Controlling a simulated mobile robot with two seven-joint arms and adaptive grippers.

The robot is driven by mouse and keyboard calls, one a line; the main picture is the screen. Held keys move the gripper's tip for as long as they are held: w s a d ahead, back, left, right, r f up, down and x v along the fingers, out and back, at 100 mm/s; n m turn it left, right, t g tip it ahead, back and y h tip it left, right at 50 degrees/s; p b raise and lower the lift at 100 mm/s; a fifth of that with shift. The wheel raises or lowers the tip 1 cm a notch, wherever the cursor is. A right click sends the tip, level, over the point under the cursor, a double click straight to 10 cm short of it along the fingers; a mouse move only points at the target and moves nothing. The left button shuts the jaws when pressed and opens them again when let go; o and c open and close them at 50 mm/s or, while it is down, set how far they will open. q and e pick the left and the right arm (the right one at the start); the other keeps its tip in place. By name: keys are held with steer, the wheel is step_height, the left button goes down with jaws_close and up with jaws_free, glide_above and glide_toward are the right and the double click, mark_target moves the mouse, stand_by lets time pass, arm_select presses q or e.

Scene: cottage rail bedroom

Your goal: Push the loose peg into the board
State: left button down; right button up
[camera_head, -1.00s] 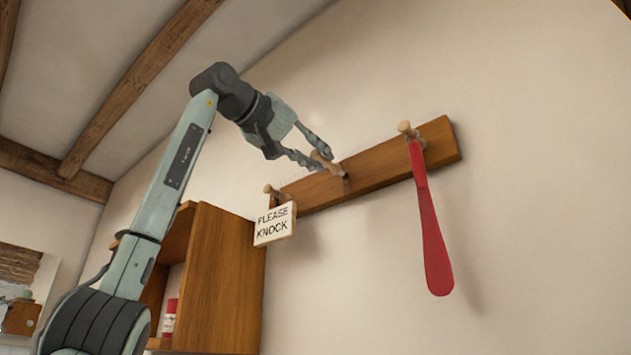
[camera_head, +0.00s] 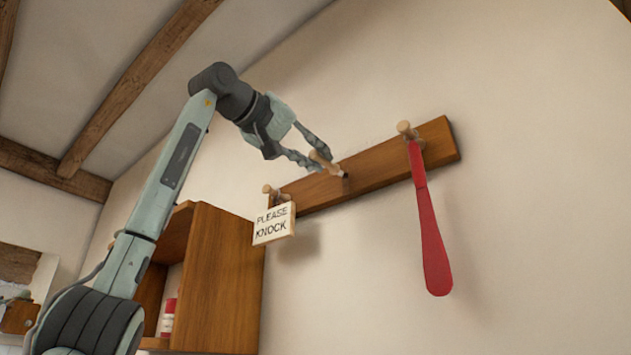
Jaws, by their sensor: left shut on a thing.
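The wooden board (camera_head: 385,174) is a long brown rail fixed on the wall, rising to the right. The loose peg (camera_head: 326,163) is light wood and stands at the middle of the board, its tip at a dark hole. My left gripper (camera_head: 319,160) is shut on this peg, with one finger on either side of its head. How deep the peg sits in the hole cannot be told. My right gripper is out of view.
A "PLEASE KNOCK" sign (camera_head: 274,224) hangs from the left peg (camera_head: 270,190). A red shoehorn (camera_head: 430,230) hangs from the right peg (camera_head: 405,129). A wooden cabinet (camera_head: 222,280) stands below left. The wall above the board is clear.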

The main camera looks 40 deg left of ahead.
arm_select(q)
steer(key=shift+w+d, duration=0.15)
steer(key=shift+w, duration=1.4)
steer(key=c, duration=1.3)
jaws_free()
steer(key=s, duration=0.8)
steer(key=s+a, duration=0.1)
steer(key=s, duration=0.3)
steer(key=shift+w, duration=0.1)
